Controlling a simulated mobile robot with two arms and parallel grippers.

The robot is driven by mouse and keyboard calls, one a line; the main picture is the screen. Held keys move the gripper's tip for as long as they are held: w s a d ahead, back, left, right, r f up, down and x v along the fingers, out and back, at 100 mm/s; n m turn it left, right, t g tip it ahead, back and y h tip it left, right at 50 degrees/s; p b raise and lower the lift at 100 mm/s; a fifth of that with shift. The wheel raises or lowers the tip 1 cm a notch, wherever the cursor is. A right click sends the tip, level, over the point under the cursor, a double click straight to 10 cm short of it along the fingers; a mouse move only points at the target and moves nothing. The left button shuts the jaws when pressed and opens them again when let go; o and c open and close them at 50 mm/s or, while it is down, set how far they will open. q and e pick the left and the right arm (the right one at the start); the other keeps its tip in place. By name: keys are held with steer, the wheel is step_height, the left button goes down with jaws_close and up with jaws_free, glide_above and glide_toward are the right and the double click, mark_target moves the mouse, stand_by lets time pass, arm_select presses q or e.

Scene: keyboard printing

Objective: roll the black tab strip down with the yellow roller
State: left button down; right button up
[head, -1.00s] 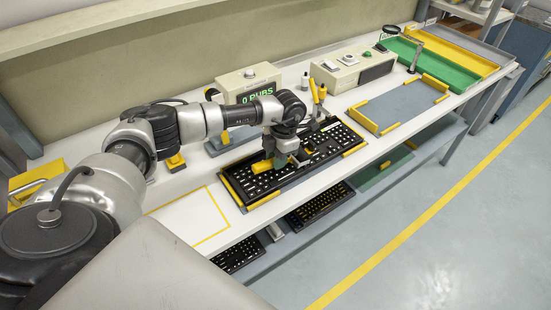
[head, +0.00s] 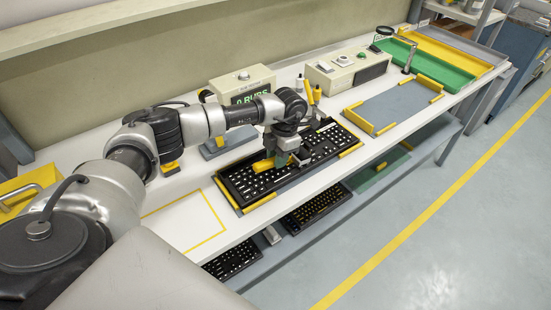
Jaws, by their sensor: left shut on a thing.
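A black keyboard frame with rows of white-marked key places (head: 236,184) lies on the white bench, between yellow edge blocks. My left gripper (head: 279,160) points down over the middle of it and is shut on the yellow roller (head: 263,165). The roller is low over the keyboard; whether it touches it I cannot tell. My gripper and wrist hide part of the keyboard. I cannot make out the black tab strip against the black keyboard. My right gripper is out of view.
Behind my wrist stand a display box (head: 243,87) and yellow-handled tools in a holder (head: 310,94). To the right are a control box (head: 346,71), a grey mat (head: 398,103) and a green tray (head: 432,65). A yellow-outlined area (head: 186,221) at left is clear.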

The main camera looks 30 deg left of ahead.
arm_select(q)
step_height(320, 180, up, 8)
steer(key=p, duration=0.5)
steer(key=shift+p, duration=0.35)
